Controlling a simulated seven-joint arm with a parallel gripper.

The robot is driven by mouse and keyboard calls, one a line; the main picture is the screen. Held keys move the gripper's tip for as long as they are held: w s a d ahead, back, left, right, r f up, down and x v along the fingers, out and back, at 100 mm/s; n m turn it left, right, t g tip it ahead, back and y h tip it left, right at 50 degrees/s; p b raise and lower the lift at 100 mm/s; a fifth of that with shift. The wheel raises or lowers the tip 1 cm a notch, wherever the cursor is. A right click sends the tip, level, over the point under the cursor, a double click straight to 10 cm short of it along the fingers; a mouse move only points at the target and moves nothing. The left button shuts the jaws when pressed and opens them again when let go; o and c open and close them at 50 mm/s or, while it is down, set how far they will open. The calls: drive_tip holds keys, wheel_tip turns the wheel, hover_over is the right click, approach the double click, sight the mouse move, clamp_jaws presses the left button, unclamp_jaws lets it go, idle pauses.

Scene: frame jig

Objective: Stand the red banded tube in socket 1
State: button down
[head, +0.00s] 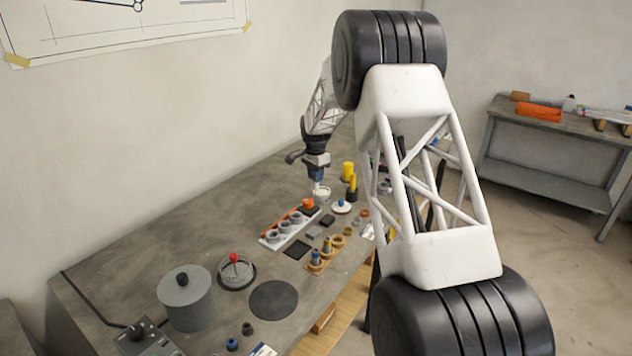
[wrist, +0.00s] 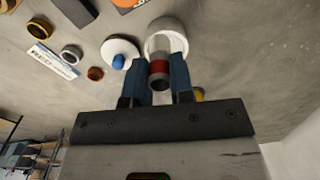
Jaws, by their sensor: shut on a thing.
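The red banded tube (wrist: 159,68) is grey with a red band, and it sits between the two blue fingers of my gripper (wrist: 160,82) in the wrist view. My gripper is shut on it. A white round cup (wrist: 167,27) lies directly beyond the tube; I cannot tell whether the tube's far end is inside it or above it. In the head view my gripper (head: 318,176) points down over the white cup (head: 322,197). A pale strip with several grey ring sockets (head: 284,227) lies nearer the camera; its numbers are unreadable, so I cannot tell which is socket 1.
A white disc with a blue knob (wrist: 120,53) is beside the cup. Blue and yellow pegs on an orange-brown base (head: 318,264), dark pads and a grey pot (head: 187,300) stand nearer.

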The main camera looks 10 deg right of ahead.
drive_tip(key=s+a+r, duration=0.2)
drive_tip(key=s+a, duration=0.7)
drive_tip(key=a, duration=0.1)
hover_over(280, 236)
drive_tip(key=a, duration=0.2)
drive_tip(key=shift+w+a, duration=0.1)
drive_tip(key=shift+a, duration=0.05)
drive_tip(key=shift+f, duration=0.1)
drive_tip(key=shift+f, duration=2.3)
drive_tip(key=shift+f, duration=1.6)
drive_tip(key=c, duration=0.9)
unclamp_jaws()
drive_tip(key=shift+o, duration=0.7)
drive_tip(key=shift+r, duration=0.3)
